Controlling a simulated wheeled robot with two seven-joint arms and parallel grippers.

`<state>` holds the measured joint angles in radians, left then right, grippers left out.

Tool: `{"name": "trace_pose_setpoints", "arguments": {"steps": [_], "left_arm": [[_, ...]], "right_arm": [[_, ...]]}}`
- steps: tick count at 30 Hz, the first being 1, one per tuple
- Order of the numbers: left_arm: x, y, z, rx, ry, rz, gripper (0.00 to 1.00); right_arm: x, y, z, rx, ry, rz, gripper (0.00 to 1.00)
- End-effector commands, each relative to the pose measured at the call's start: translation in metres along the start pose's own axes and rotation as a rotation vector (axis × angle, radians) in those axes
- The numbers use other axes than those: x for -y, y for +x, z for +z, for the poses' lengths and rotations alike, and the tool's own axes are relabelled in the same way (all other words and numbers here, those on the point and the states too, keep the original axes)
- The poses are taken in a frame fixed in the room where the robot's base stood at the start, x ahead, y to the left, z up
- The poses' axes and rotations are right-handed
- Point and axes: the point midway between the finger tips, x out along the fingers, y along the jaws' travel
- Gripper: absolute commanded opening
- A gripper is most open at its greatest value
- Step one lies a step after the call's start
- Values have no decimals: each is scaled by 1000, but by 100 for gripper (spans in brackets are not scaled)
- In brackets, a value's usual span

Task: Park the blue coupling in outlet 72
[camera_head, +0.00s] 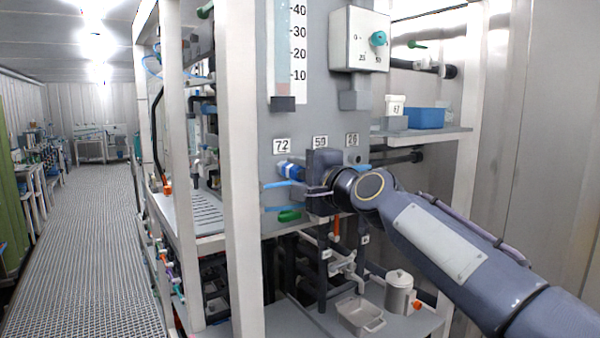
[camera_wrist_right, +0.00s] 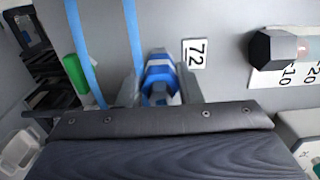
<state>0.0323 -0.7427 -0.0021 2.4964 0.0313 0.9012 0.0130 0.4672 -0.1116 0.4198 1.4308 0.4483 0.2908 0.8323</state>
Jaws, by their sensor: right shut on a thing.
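The blue coupling (camera_head: 290,170), with a pale band, is at the grey panel just below the label 72 (camera_head: 282,146). In the right wrist view the blue coupling (camera_wrist_right: 160,82) sits between the fingers of my right gripper (camera_wrist_right: 160,92), beside the label 72 (camera_wrist_right: 195,53). My right gripper (camera_head: 300,176) is shut on it, close to the panel. The outlet itself is hidden behind the coupling, so I cannot tell whether the coupling is seated. My left gripper is not in view.
Labels 59 (camera_head: 320,142) and 26 (camera_head: 352,140) are to the right on the panel. A white frame post (camera_head: 243,180) stands left of it. A blue bin (camera_head: 425,118) is on the right shelf. A metal can (camera_head: 399,292) and tray (camera_head: 360,316) are below. The left aisle is clear.

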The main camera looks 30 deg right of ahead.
Motion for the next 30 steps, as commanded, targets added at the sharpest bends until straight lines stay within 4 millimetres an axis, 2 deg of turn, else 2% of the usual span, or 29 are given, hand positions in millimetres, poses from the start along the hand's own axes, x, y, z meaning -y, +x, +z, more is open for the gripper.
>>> {"name": "trace_pose_setpoints", "arguments": {"steps": [1,2,7,17,30], "left_arm": [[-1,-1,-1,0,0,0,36],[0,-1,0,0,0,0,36],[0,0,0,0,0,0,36],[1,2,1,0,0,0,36],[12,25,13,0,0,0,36]], "right_arm": [[1,1,0,1,0,0,0],[0,1,0,0,0,0,35],[0,1,0,0,0,0,57],[-1,-3,0,-1,-1,-1,57],[-2,-68,0,0,-1,-2,57]]}}
